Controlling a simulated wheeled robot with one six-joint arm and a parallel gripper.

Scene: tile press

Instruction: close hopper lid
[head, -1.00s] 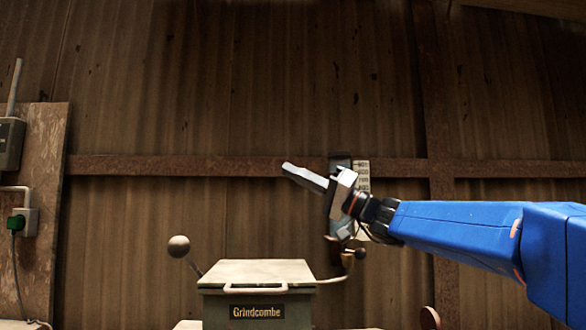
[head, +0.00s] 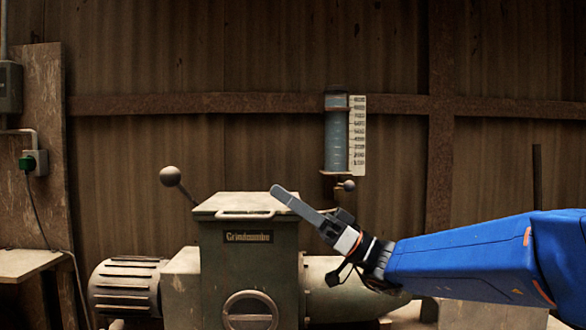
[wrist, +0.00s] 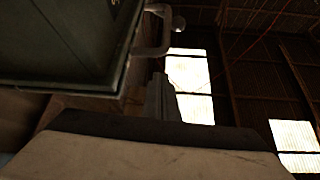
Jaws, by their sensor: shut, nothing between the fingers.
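The hopper (head: 222,262) is a dark green box with a "Grindcombe" plate. Its pale lid (head: 235,202) lies flat across the top, looking shut, with a bar handle (head: 245,216) along the front edge. My gripper (head: 283,196) comes in from the right, its fingers together and empty. Its tip overlaps the right end of the lid in the head view; whether it touches the lid I cannot tell. In the wrist view the hopper's dark green side (wrist: 65,40) fills the upper left, with the handle (wrist: 157,35) beside it.
A ball-ended lever (head: 170,177) rises behind the hopper on the left. A sight gauge (head: 337,135) with a scale hangs on the wall at the back. A ribbed motor (head: 127,285) sits left of the hopper. The space above the lid is clear.

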